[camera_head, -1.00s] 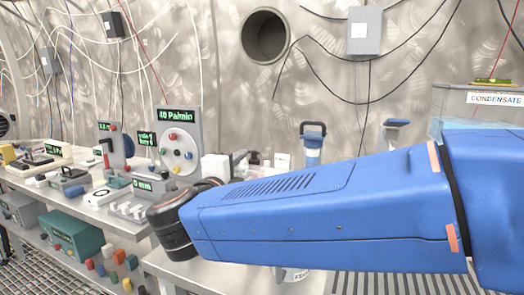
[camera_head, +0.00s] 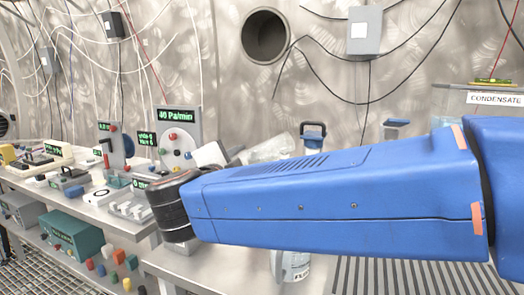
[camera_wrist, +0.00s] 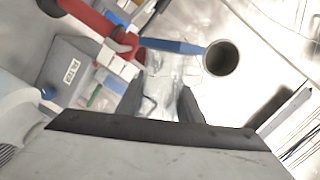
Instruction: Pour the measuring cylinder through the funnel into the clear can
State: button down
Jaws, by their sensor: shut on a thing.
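My gripper (camera_wrist: 161,93) is shut on a clear, glassy vessel (camera_wrist: 160,72), which looks like the measuring cylinder. In the head view the clear cylinder (camera_head: 266,149) lies tilted, nearly level, above the back of my forearm. My fingers are hidden there. A clear container with a label beginning "FLU" (camera_head: 292,266) shows below the forearm and may be the clear can; its upper part is hidden. I cannot make out the funnel. In the wrist view a round dark opening (camera_wrist: 221,59) lies right of the held vessel; I cannot tell what it belongs to.
The left bench holds a panel reading "40 Pa/min" (camera_head: 176,115) and several small devices. A tank labelled "CONDENSATE" (camera_head: 496,99) stands at right. Much of the near bench is hidden by my arm.

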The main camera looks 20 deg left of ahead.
jog(key=shift+d+r+n, duration=0.1)
jog(key=shift+d+n, duration=0.05)
jog(key=shift+n, duration=0.15)
jog(key=d+n, duration=0.2)
jog(key=n, duration=0.1)
jog(key=d+r+n, duration=0.1)
jog(key=d+n, duration=0.1)
jog(key=shift+s+g+h, duration=0.35)
jog(key=shift+g+h, duration=0.05)
jog(key=shift+d, duration=0.1)
jog(key=s+d+n+h, duration=0.1)
jog(key=d+n, duration=0.4)
jog(key=d, duration=0.1)
jog(key=shift+d+f, duration=0.2)
jog(key=shift+d, duration=0.2)
dwell(0.4)
jog(key=shift+r, duration=0.1)
notch_tip(320, 180, up, 3)
jog(key=shift+f, duration=0.1)
dwell(0.5)
